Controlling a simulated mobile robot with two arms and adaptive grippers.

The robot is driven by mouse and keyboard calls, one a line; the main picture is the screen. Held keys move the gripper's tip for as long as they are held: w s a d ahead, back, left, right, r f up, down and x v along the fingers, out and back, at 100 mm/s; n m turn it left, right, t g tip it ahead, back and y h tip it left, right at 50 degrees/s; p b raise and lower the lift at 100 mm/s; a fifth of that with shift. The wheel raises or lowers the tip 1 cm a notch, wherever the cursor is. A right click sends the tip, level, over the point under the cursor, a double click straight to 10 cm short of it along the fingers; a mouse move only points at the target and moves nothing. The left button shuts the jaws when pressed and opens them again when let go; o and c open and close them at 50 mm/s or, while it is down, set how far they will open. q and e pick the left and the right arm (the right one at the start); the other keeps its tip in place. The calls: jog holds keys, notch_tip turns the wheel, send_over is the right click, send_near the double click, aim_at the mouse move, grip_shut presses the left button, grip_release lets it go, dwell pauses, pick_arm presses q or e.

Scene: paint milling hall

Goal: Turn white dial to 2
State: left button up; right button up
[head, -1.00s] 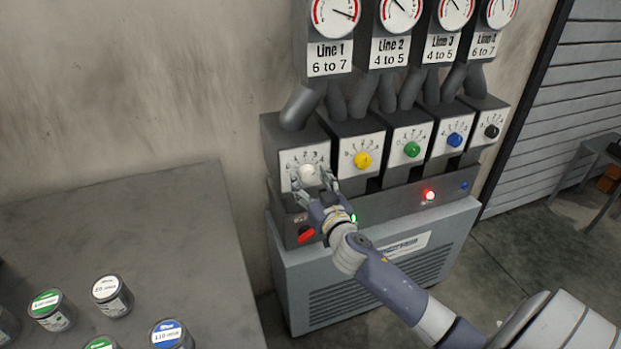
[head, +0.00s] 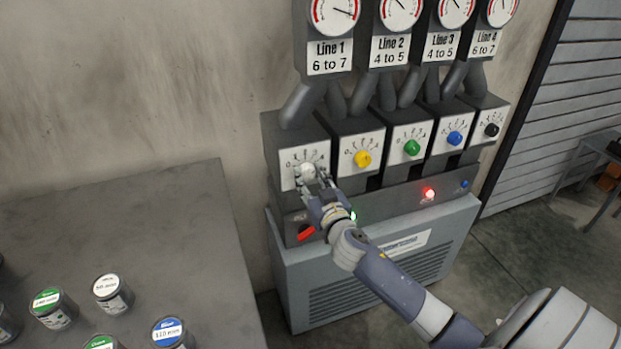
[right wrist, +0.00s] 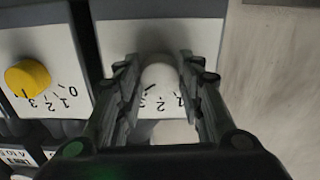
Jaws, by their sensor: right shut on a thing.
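The white dial (head: 306,171) sits on the leftmost panel of the machine, with a numbered scale around it. My right gripper (head: 311,178) is at this dial with its fingers closed on it. In the right wrist view the white dial (right wrist: 159,78) lies between the two fingers of my right gripper (right wrist: 160,85). Part of the scale shows below the dial there, with a 2 and a 1 visible. The dial's pointer setting cannot be made out. My left gripper is not in view.
A yellow dial (head: 362,159), green dial (head: 411,147), blue dial (head: 454,139) and black dial (head: 491,131) are to the right. Gauges stand above. A red switch (head: 305,233) and lit red lamp (head: 429,194) are below. A grey table (head: 150,225) with paint cans is at left.

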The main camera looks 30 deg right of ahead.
jog(key=n+p, duration=0.1)
jog(key=n, duration=0.4)
jog(key=shift+d+r, duration=0.1)
jog(key=shift+r, duration=0.05)
jog(key=n+p, duration=0.1)
jog(key=n, duration=0.5)
dwell(0.4)
jog(key=o, duration=1.1)
jog(key=shift+c, duration=0.2)
